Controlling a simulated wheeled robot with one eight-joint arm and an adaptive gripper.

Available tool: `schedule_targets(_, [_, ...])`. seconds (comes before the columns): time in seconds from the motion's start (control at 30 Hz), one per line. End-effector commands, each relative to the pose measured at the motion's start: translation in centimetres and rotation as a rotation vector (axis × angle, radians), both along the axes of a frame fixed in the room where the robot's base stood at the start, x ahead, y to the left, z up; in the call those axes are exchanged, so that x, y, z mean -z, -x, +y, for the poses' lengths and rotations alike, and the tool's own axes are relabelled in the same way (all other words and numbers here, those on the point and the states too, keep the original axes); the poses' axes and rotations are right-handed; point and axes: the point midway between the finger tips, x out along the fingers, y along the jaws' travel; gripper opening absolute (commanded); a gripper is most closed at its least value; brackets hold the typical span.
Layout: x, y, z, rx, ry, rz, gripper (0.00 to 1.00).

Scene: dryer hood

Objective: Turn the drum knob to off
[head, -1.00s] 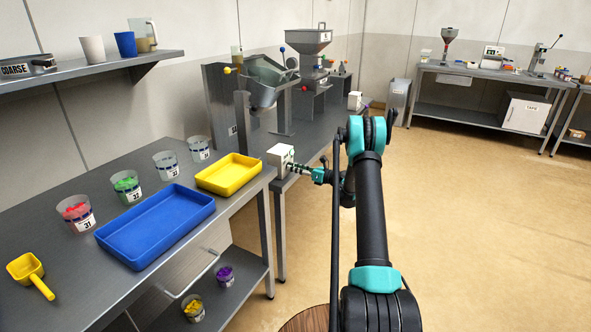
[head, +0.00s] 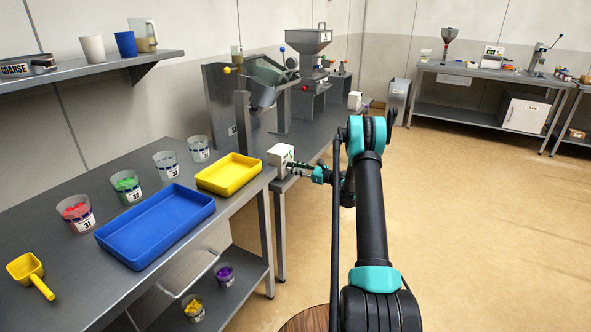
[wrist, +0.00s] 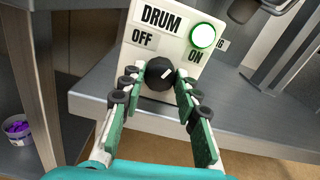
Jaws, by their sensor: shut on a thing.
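The drum control box (wrist: 158,40) is a white box with DRUM, OFF and ON labels and a lit green-rimmed lamp (wrist: 203,36). Its black round knob (wrist: 159,72) has a white pointer mark slanting up to the right, toward ON. My gripper (wrist: 157,84) is shut on the knob, one finger on each side of it. In the head view the box (head: 280,158) stands at the front edge of the far bench, with my gripper (head: 294,167) against its right face. The knob is hidden there.
A tilted metal drum (head: 262,80) stands on the bench behind the box. A yellow tray (head: 229,174) and a blue tray (head: 155,224) lie on the nearer table, with several cups behind them. The floor to the right is open.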

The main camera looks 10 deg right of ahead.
Motion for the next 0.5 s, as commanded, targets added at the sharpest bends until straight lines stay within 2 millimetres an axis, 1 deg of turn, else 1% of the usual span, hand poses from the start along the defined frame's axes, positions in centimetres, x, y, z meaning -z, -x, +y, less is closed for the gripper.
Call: schedule_targets(0.5, [0.04, 0.07, 0.03, 0.000, 0.288, -0.397, 0.02])
